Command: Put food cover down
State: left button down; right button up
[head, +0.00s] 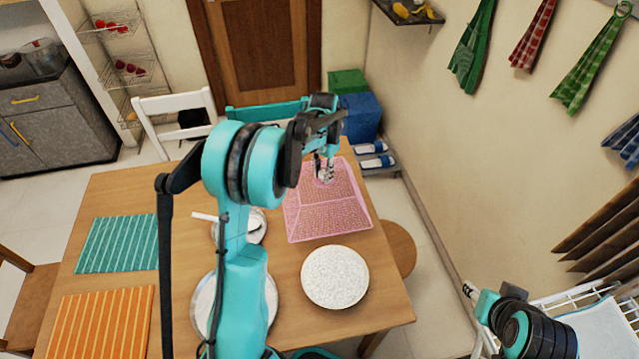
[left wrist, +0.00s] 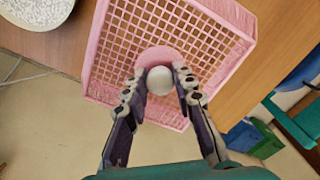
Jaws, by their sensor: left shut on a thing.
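The food cover (head: 328,212) is a pink mesh dome with a square rim, at the far right part of the wooden table. My left gripper (head: 324,174) is above it, its fingers at the cover's top. In the left wrist view my left gripper (left wrist: 160,92) has its fingers closed on both sides of the white knob (left wrist: 160,80) of the cover (left wrist: 205,40). I cannot tell whether the cover's rim touches the table. My right gripper (head: 470,291) is low at the right, off the table; its jaws are too small to read.
The table (head: 180,185) also bears a white speckled plate (head: 335,277), a bowl (head: 256,228), a teal mat (head: 118,244) and an orange mat (head: 100,322). A round stool (head: 401,247) stands by its right edge. Chairs stand at the back and left.

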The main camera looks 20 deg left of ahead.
aim_at(320, 180)
pick_arm(q)
jog(key=shift+w+a+f, duration=0.15)
jog(key=shift+a+f, duration=0.3)
notch_tip(320, 180, down, 3)
jog(key=shift+f+b, duration=0.2)
jog(key=shift+b, duration=0.5)
jog(key=shift+f, duration=0.15)
jog(key=shift+f, duration=0.2)
jog(key=c, duration=1.3)
grip_release()
jog(key=shift+o, duration=0.2)
jog(key=shift+r, duration=0.1)
jog(key=shift+r, duration=0.1)
